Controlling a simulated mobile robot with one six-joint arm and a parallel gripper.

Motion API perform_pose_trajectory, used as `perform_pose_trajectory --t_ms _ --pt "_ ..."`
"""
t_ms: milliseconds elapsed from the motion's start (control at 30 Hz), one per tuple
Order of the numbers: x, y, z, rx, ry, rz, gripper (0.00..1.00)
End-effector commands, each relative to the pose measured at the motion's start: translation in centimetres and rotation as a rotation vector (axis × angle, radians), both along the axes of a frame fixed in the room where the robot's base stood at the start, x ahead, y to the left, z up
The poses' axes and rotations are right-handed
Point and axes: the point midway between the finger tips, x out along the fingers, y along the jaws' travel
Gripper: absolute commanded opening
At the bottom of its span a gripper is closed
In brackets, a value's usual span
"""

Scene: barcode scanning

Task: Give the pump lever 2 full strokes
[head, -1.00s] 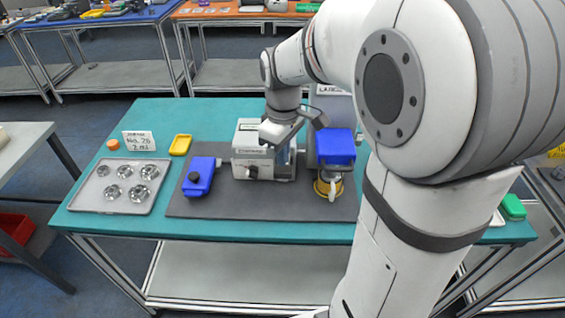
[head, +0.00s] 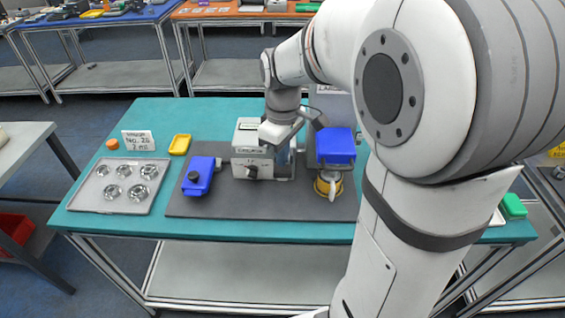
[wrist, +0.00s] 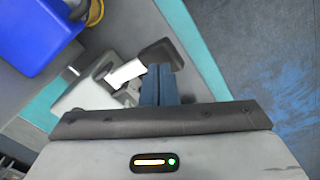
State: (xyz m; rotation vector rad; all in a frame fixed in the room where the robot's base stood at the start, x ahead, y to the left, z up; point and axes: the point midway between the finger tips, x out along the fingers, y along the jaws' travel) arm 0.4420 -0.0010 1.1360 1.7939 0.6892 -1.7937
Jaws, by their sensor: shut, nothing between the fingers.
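In the wrist view my gripper (wrist: 161,72) is shut and empty, its two blue-grey fingers together. A pale lever arm (wrist: 125,73) with a dark grip (wrist: 160,54) lies right at the fingertips. The fingers overlap the grip's lower edge; I cannot tell whether they touch it. A pale machine body (wrist: 88,92) is beside the lever. In the head view a grey-white machine (head: 252,168) with a black knob stands mid-mat, under my wrist. The fingertips and the lever are not clear there.
A blue box-topped unit (head: 335,145) stands close to the right; it also shows in the wrist view (wrist: 32,30). A blue block with a black knob (head: 198,176) is left. The mat's front (head: 265,207) is clear.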

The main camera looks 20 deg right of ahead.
Motion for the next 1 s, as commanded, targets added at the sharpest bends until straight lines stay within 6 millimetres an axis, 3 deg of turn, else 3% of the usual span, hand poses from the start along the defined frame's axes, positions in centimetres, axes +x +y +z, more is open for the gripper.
perform_pose_trajectory --t_ms 900,1000 --pt "0.1 0.0 -7.8 0.001 -0.001 0.001 0.0" --pt "0.1 0.0 -7.5 0.001 -0.002 0.001 0.0"
